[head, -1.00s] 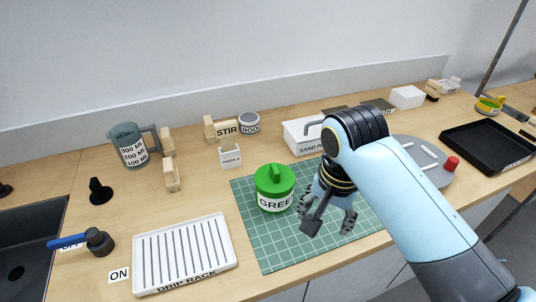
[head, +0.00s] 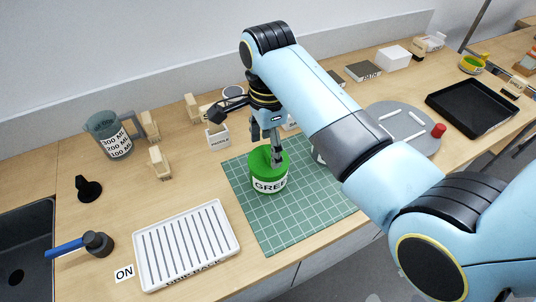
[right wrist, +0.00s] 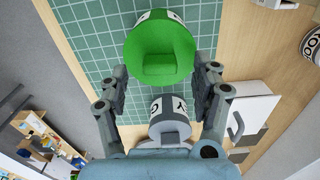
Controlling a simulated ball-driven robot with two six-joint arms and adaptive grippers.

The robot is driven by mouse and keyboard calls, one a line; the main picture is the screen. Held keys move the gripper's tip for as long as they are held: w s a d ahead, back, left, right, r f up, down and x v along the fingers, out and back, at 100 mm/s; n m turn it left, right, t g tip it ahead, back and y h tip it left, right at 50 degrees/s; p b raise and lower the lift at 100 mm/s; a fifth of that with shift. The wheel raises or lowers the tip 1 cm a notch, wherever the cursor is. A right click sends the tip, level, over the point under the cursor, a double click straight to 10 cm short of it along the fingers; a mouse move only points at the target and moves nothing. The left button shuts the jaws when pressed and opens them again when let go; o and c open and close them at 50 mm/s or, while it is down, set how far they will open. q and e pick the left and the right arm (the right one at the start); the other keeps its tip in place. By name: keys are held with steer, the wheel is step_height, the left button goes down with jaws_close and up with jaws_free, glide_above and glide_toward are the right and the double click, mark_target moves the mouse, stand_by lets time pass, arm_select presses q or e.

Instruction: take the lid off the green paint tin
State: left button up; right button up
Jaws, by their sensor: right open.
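The green paint tin (head: 270,185) stands upright on the green cutting mat (head: 285,228), with its label facing me. Its green lid (head: 258,160) is on it and has a raised grip bar, which shows in the right wrist view (right wrist: 160,66). My right gripper (head: 267,148) is open above the lid, pointing down. In the right wrist view its fingers (right wrist: 162,76) are apart on either side of the lid's near part, with nothing held between them. Whether they touch the lid cannot be told. My left gripper is not in view.
A grey labelled tin (right wrist: 170,122) stands near the green one. A white drip rack (head: 187,246) lies front left. A measuring jug (head: 110,135), small wooden holders (head: 159,163) and a paddle box (head: 217,136) stand behind. A grey round tray (head: 405,125) is right.

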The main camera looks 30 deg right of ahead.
step_height(320, 180, down, 3)
steer(key=shift+r, duration=0.15)
steer(key=c, duration=0.4)
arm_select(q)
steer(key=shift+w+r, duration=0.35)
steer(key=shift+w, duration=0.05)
arm_select(e)
steer(key=c, duration=0.7)
steer(key=shift+r, duration=0.1)
steer(key=shift+c, duration=0.2)
